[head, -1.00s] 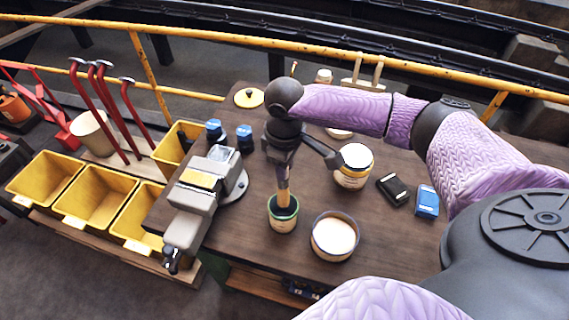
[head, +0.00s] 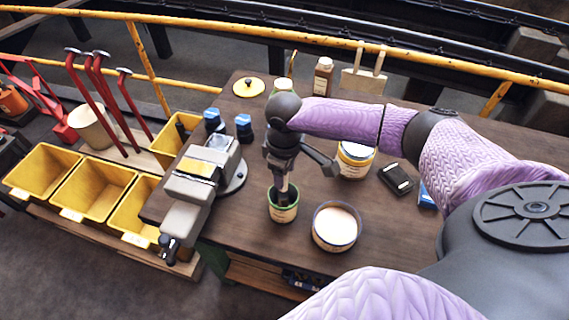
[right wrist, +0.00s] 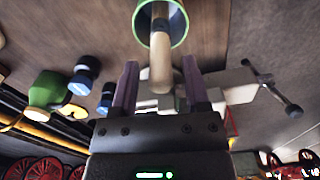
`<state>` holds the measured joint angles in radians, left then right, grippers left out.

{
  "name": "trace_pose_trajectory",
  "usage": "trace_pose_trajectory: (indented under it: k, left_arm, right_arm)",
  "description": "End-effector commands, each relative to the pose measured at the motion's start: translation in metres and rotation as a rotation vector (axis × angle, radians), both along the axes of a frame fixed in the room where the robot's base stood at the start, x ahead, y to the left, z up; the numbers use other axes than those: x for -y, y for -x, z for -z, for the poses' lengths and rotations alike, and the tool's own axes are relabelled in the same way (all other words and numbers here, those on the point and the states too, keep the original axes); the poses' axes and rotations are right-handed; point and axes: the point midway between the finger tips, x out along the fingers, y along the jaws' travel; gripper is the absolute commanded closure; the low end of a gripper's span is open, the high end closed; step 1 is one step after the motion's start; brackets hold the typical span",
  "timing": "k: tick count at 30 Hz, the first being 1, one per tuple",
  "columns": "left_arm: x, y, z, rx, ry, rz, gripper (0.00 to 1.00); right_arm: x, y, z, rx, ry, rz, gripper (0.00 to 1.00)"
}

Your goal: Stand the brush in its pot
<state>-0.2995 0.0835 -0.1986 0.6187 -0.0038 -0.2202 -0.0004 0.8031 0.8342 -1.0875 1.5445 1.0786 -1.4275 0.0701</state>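The pot (head: 284,213) is a small tin with a green rim, upright on the dark workbench. The brush's pale round handle (right wrist: 160,62) shows in the right wrist view, rising out of the pot's mouth (right wrist: 178,30). Its lower end is hidden inside the pot. My right gripper (head: 284,192) points down just above the pot. In the right wrist view my right gripper (right wrist: 160,82) is open, with its fingers either side of the handle and visible gaps between. In the head view the fingers mostly hide the brush. My left gripper is not in view.
A white-filled bowl (head: 335,228) stands close to the pot's right. A yellow-labelled tin (head: 355,160) and a black box (head: 396,178) stand farther right. A grey vise (head: 203,180) is at the left, by blue-capped bottles (head: 243,127). Yellow bins (head: 95,188) lie beyond.

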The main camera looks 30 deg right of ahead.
Motion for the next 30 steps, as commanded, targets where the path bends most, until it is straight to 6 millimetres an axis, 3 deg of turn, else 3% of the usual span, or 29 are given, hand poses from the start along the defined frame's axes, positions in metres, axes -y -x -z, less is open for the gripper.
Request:
trace_pose_trajectory:
  k: [9, 21, 30]
  left_arm:
    - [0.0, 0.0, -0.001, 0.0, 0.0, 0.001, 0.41]
    - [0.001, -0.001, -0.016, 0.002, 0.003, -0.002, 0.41]
    - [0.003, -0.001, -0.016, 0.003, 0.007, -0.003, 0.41]
  right_arm:
    - [0.0, 0.0, -0.003, 0.001, -0.001, 0.0, 0.28]
    - [0.0, -0.001, -0.091, 0.004, 0.0, -0.001, 0.28]
    - [0.0, 0.0, -0.099, 0.0, 0.0, 0.0, 0.28]
